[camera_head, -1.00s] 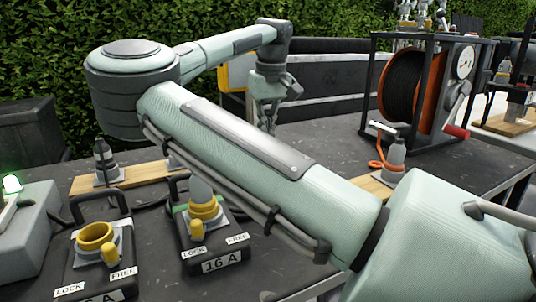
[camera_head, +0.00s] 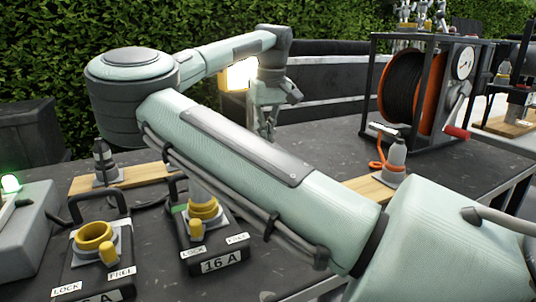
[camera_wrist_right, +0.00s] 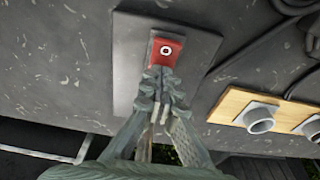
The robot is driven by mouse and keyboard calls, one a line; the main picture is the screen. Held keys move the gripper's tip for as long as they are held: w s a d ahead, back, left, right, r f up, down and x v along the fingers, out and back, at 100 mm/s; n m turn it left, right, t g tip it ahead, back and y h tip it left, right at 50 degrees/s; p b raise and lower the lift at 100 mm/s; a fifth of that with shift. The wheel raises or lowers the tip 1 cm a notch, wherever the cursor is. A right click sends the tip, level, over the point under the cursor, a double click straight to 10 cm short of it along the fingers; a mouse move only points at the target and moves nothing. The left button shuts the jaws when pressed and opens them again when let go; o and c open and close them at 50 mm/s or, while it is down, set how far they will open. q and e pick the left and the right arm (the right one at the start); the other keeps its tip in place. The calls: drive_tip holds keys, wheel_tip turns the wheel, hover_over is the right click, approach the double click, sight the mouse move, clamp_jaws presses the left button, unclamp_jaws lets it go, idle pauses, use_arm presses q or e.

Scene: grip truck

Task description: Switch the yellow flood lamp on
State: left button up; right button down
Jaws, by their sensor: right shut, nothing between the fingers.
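The yellow flood lamp (camera_head: 239,76) stands at the back of the table, partly hidden behind my right arm. Its face glows bright white. In the right wrist view a red rocker switch (camera_wrist_right: 166,51) with a white ring mark sits on a dark grey plate (camera_wrist_right: 203,48). My right gripper (camera_wrist_right: 160,75) is shut and empty, its fingertips at the near edge of the switch. I cannot tell whether they touch it. The gripper also shows in the head view (camera_head: 267,130), hanging in front of the lamp. My left gripper is not in view.
My right arm crosses the head view. Sockets with yellow collars (camera_head: 93,235) stand at the front left, beside a grey box with a green light (camera_head: 10,183). A cable reel (camera_head: 403,85) stands at the right. A wooden strip with sockets (camera_wrist_right: 238,106) lies near the gripper.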

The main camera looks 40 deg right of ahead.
drive_tip(key=shift+r+p, duration=1.85)
drive_tip(key=shift+r, duration=0.65)
drive_tip(key=shift+r+p, duration=0.3)
drive_tip(key=shift+r, duration=0.65)
drive_tip(key=shift+s+f, duration=0.1)
